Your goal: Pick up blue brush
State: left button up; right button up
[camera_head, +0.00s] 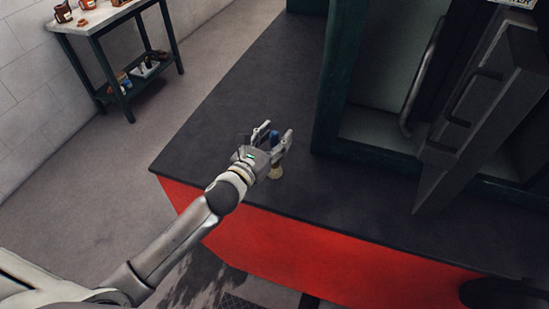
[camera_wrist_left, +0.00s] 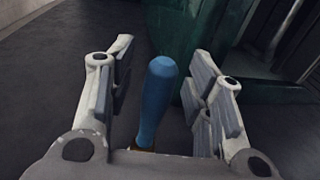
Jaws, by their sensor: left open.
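The blue brush has a blue handle (camera_head: 274,137) and a pale bristle end (camera_head: 275,172) that rests on the dark platform near its front edge. In the left wrist view the handle (camera_wrist_left: 157,95) stands between the two fingers, with visible gaps on both sides. My left gripper (camera_head: 273,133) is open around the brush handle; its fingers also show in the left wrist view (camera_wrist_left: 160,98). The lower part of the brush is hidden by the gripper in the wrist view. My right gripper is not in view.
The dark platform (camera_head: 225,130) has a red front side (camera_head: 290,255). A green tram body (camera_head: 335,80) and an open grey door (camera_head: 490,110) stand at the right. A side table (camera_head: 100,15) with mugs is at the upper left. The platform left of the gripper is clear.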

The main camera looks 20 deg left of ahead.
pick_arm(q)
jog(key=shift+c, duration=0.5)
jog(key=c, duration=0.9)
grip_shut()
